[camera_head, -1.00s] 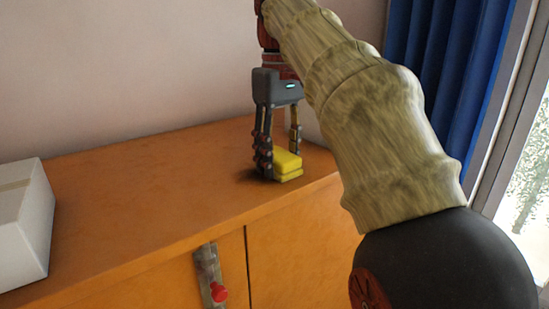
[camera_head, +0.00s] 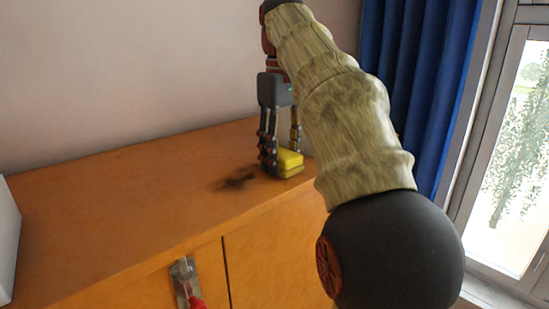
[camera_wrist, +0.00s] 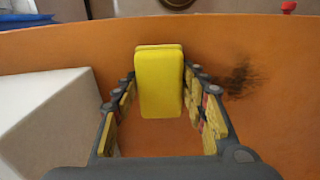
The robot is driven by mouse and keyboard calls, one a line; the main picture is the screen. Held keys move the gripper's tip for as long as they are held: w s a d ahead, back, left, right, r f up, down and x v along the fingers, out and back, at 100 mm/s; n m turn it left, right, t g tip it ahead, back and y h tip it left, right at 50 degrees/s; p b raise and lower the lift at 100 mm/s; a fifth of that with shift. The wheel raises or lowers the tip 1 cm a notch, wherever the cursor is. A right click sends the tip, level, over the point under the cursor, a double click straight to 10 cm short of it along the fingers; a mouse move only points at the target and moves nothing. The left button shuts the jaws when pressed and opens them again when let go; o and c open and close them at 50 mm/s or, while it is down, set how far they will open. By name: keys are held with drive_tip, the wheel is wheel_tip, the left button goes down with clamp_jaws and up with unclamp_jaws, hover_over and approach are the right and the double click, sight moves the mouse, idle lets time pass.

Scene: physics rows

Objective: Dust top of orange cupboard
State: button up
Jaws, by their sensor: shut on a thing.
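The orange cupboard (camera_head: 110,190) stands against the wall, with its flat top in view. A dark smudge of dust (camera_head: 237,180) lies on the top, left of my gripper. It also shows in the wrist view (camera_wrist: 240,80), to the right of the fingers. My gripper (camera_head: 281,160) points down and is shut on a yellow sponge (camera_head: 290,164). The sponge is low at the cupboard top and seems to touch it. In the wrist view the sponge (camera_wrist: 160,82) sits between the two fingers.
A white box (camera_head: 7,240) stands on the cupboard top at the far left; it is large in the wrist view (camera_wrist: 50,120). A handle with a red part (camera_head: 187,284) is on the cupboard front. A blue curtain (camera_head: 413,90) and a window are at the right.

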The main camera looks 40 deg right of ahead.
sight(195, 198)
drive_tip(key=shift+d+r, duration=0.1)
drive_tip(key=shift+d, duration=0.8)
drive_tip(key=shift+w+a, duration=0.1)
drive_tip(key=shift+w, duration=0.75)
drive_tip(key=shift+s+a+f, duration=0.1)
drive_tip(key=shift+a+f, duration=0.05)
drive_tip(key=shift+a, duration=0.95)
drive_tip(key=shift+s+a+f, duration=0.1)
drive_tip(key=shift+a+f, duration=0.05)
drive_tip(key=shift+a, duration=0.9)
drive_tip(key=shift+a+r, duration=0.15)
drive_tip(key=shift+a, duration=2.1)
drive_tip(key=shift+a+r, duration=0.1)
drive_tip(key=shift+a, duration=2.15)
drive_tip(key=shift+s+a+f, duration=0.1)
drive_tip(key=shift+s+a, duration=0.05)
drive_tip(key=shift+a, duration=1.85)
drive_tip(key=shift+s+a+f, duration=0.1)
drive_tip(key=shift+a, duration=1.85)
drive_tip(key=shift+w, duration=0.1)
